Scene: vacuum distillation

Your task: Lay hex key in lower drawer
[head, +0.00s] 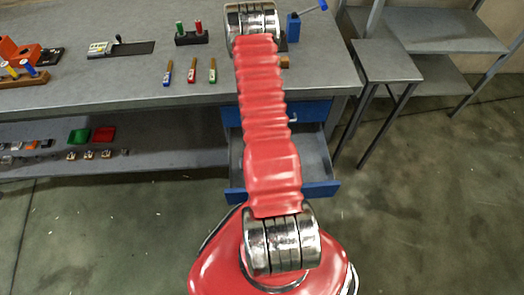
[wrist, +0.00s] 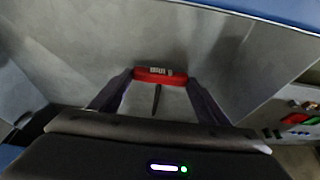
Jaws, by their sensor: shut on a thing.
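The hex key (wrist: 147,77) has a red handle with a pale printed mark and a thin dark shaft pointing back toward the wrist camera. My gripper (wrist: 160,77) is shut on the red handle, one finger at each end. The lower drawer (head: 318,190) is pulled open under the bench, with a blue front and a grey inside. In the wrist view, the grey drawer inside (wrist: 85,45) lies behind the hex key; the gap between them cannot be judged. My arm hides the gripper, the hex key and part of the drawer in the head view.
A blue upper drawer (head: 306,112) sits above the open one. A shelf under the bench, left of the drawer, holds a green tray (head: 79,136) and a red tray (head: 103,134). Pens and a tube rack (head: 191,37) are on the benchtop. A grey side stand (head: 388,62) is at right.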

